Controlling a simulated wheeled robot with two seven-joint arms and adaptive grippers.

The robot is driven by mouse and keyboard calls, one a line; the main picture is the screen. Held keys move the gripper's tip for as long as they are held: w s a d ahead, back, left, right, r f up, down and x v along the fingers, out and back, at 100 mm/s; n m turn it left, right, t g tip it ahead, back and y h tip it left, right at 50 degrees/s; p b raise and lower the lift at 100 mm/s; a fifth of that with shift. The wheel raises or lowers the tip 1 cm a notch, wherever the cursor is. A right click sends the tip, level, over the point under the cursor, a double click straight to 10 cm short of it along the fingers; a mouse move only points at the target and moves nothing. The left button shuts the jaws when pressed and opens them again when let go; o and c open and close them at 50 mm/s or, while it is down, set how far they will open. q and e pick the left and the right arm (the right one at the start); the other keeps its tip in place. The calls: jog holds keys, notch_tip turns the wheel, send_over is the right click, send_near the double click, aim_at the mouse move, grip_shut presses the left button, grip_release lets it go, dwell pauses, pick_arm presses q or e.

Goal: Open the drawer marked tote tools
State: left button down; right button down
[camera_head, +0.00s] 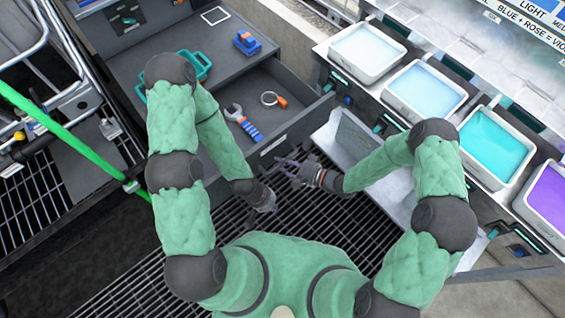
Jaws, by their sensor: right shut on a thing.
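A dark grey drawer (296,127) stands open below the grey cabinet top. A wrench (243,124) with a blue and orange handle and a silver ring (271,99) with an orange part lie inside. A small pale label (273,145) is on its front, too small to read. My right gripper (284,164) is at the drawer's front, shut on what looks like its handle, which is mostly hidden. My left gripper (268,206) is lower, apart from the drawer, above the floor grating. Its fingers are too small and dark to tell their opening.
A metal bench on the right carries several trays of coloured liquid, such as the teal tray (497,148). A metal rack with a green bar (70,138) stands left.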

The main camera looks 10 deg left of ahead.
jog(key=c, duration=1.1)
grip_release()
jog(key=v, duration=1.2)
jog(key=w+d+f+t+h, duration=0.1)
jog(key=d+f+h, duration=0.3)
jog(key=f+h, duration=0.35)
jog(key=s+d+f+g+h, duration=0.1)
jog(key=s+d+g+h, duration=0.1)
jog(key=s, duration=0.3)
jog(key=s+d+f+n+g+h, duration=0.1)
jog(key=s+f+g+h, duration=0.1)
jog(key=s, duration=0.4)
jog(key=shift+s+d+g, duration=0.25)
jog(key=shift+d+g, duration=0.1)
jog(key=shift+g, duration=0.05)
